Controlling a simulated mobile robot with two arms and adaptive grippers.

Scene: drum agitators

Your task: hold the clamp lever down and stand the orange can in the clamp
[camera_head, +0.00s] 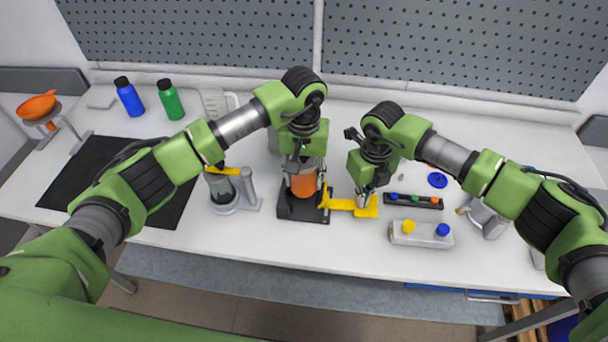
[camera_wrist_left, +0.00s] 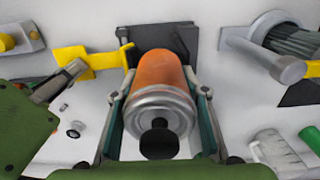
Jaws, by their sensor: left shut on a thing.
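The orange can (camera_head: 303,184) is upright in my left gripper (camera_head: 303,186), which is shut around its sides. In the left wrist view the can (camera_wrist_left: 163,75) shows its silver rim and black knob between the fingers (camera_wrist_left: 160,115). The can is over the clamp's dark base (camera_head: 300,211); whether it touches the base is hidden. The yellow clamp lever (camera_head: 343,204) sticks out to the right of the base. My right gripper (camera_head: 364,198) points down with its tips at the lever's outer end. Its finger gap is not clear.
A grey stand with a cup and yellow lever (camera_head: 226,188) is left of the clamp. Right are a black tray of coloured pieces (camera_head: 414,201) and a grey block with yellow and blue knobs (camera_head: 421,235). Blue (camera_head: 130,98) and green (camera_head: 170,101) bottles stand at the back left.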

